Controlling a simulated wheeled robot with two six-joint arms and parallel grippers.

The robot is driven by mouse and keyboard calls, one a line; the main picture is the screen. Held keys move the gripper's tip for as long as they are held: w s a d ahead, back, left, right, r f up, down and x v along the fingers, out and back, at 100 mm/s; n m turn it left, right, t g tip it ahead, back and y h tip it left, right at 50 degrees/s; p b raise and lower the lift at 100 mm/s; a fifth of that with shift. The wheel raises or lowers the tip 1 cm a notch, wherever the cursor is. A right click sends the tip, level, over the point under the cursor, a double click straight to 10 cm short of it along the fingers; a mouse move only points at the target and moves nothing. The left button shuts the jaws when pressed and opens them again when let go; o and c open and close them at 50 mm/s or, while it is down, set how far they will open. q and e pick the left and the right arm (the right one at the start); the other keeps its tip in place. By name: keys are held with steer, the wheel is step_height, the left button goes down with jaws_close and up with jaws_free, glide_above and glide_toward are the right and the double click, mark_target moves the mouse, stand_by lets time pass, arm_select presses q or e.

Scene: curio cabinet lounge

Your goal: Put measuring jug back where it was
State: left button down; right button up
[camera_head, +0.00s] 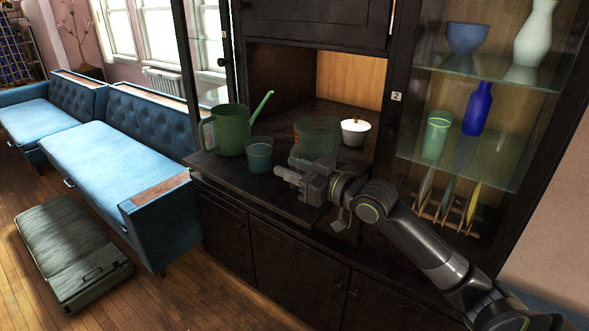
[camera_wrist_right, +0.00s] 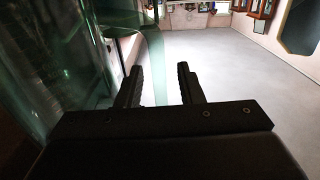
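The measuring jug (camera_head: 318,135) is a clear, greenish vessel with reddish marks on its side. It stands upright on the dark cabinet counter. My right gripper (camera_head: 286,168) is in front of the jug, low at its near side, with its fingers pointing left. In the right wrist view the jug's glass wall (camera_wrist_right: 60,70) fills the left side, and a pale green curved part, likely its handle (camera_wrist_right: 148,45), shows by the fingertips. The right gripper (camera_wrist_right: 158,80) is open there, with a clear gap between its fingers. I cannot tell whether it touches the jug. My left gripper is out of view.
A green watering can (camera_head: 231,130) and a green cup (camera_head: 259,155) stand left of the jug. A white bowl (camera_head: 355,132) is behind right. Glass shelves (camera_head: 480,150) at right hold vases and a blue bottle (camera_head: 477,109). The counter's front edge is close below.

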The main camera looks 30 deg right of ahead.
steer(key=shift+r, duration=0.15)
steer(key=p+v, duration=0.8)
steer(key=v, duration=0.4)
stand_by(0.3)
